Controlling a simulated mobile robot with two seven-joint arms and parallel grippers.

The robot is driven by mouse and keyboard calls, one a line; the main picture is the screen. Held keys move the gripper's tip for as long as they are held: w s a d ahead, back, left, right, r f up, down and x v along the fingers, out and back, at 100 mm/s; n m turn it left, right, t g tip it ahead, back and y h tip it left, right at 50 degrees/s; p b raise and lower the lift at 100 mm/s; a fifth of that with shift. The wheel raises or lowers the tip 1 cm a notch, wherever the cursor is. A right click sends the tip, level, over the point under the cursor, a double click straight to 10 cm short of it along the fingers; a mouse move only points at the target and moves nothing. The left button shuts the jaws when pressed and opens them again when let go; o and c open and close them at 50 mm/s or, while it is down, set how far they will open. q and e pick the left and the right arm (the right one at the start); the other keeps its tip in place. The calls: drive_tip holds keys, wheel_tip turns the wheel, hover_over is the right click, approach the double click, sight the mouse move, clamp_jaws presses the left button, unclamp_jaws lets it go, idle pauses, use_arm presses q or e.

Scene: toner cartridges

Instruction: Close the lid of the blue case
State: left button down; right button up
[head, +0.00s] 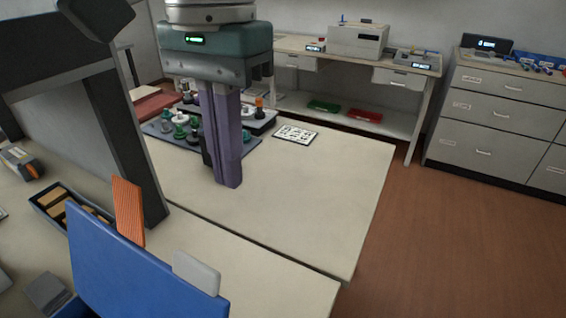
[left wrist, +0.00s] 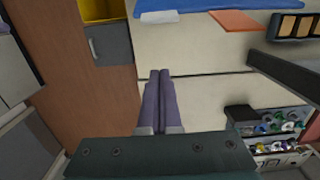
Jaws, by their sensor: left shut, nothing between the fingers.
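The blue case's lid (head: 140,268) stands raised at the lower left of the head view; the case body is mostly cut off below it. A light grey piece (head: 197,272) shows at the lid's right upper edge. In the left wrist view the blue lid (left wrist: 205,7) is at the top edge, with the grey piece (left wrist: 158,17) beside it. My left gripper (head: 232,184) points down over the table, beyond the lid and apart from it. Its two purple fingers are together and empty, as the left wrist view (left wrist: 160,74) also shows. My right gripper is not in view.
An orange piece (head: 128,208) stands behind the lid, near a dark tray (head: 38,205) of tan blocks. A dark post (head: 125,145) rises left of my gripper. A board with coloured pieces (head: 165,128) and a white card (head: 295,134) lie farther back. The table's right part is clear.

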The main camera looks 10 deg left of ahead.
use_arm(q)
drive_tip(key=s+a+f+p, duration=0.1)
drive_tip(key=s+f+p, duration=0.3)
drive_tip(key=f, duration=0.4)
drive_tip(key=shift+s+a, duration=0.15)
drive_tip(key=shift+a, duration=0.25)
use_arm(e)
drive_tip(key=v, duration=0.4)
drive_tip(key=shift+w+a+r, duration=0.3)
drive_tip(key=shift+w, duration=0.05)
